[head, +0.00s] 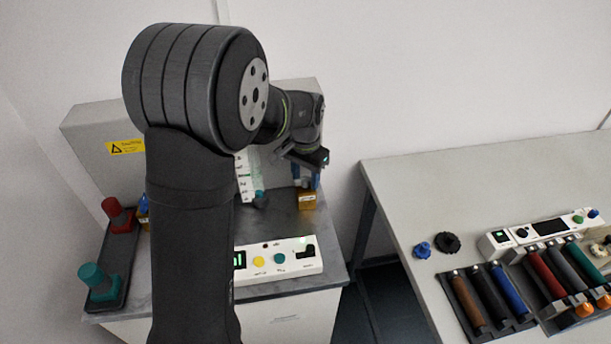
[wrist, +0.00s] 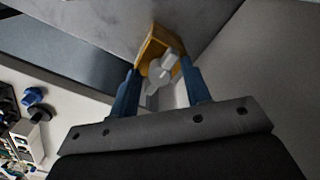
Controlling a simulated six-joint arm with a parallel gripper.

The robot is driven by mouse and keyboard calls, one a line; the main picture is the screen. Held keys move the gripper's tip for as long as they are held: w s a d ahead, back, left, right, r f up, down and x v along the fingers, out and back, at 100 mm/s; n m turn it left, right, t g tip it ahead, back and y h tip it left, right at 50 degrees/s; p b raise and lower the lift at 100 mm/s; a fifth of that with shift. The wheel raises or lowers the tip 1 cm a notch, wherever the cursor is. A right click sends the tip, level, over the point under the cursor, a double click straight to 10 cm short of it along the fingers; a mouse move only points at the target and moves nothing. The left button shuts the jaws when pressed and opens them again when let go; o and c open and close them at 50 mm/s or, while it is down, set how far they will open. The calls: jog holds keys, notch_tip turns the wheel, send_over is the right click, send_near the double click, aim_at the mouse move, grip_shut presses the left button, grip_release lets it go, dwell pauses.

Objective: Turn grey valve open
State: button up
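The grey valve handle (wrist: 158,76) shows in the wrist view in front of its yellow body (wrist: 151,45). In the head view the yellow body (head: 307,201) stands at the right side of the grey machine top, and the handle is hidden by my gripper. My gripper (wrist: 160,67) is open, with its blue fingers apart on either side of the grey handle and visible gaps to it. In the head view my gripper (head: 306,178) points down just above the yellow body.
A control panel (head: 280,261) with buttons lies along the machine's front edge. The right table (head: 420,190) holds knobs (head: 447,243) and coloured cartridges (head: 488,295). My arm hides the machine's middle.

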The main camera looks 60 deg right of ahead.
grip_shut()
jog(key=shift+m, duration=0.3)
jog(key=m, duration=0.5)
jog(key=shift+m, duration=0.3)
jog(key=m, duration=0.5)
jog(key=shift+m, duration=0.3)
jog(key=shift+o, duration=0.7)
grip_release()
